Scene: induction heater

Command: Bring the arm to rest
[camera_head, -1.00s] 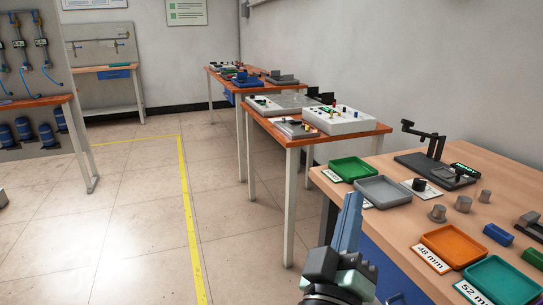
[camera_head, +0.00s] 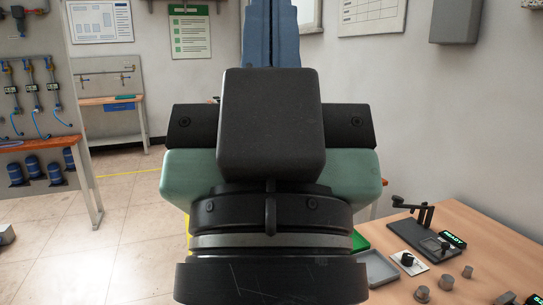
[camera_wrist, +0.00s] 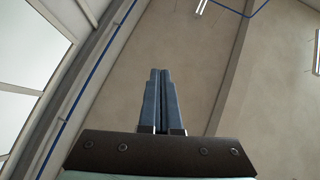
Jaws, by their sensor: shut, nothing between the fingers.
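My gripper (camera_head: 271,30) is raised close in front of the head camera and fills the middle of that view, its blue fingers pointing up. In the wrist view my gripper (camera_wrist: 160,75) has its two blue fingers side by side, touching, with nothing between them. The fingers point towards the ceiling and upper wall, clear of any object. The fingertips are cut off at the top of the head view.
A wooden workbench (camera_head: 480,235) stands at the lower right, with a grey tray (camera_head: 378,270), a black device with a lit display (camera_head: 432,245) and several small metal pieces. My gripper hides the tables behind it. Open floor (camera_head: 125,220) lies at the left.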

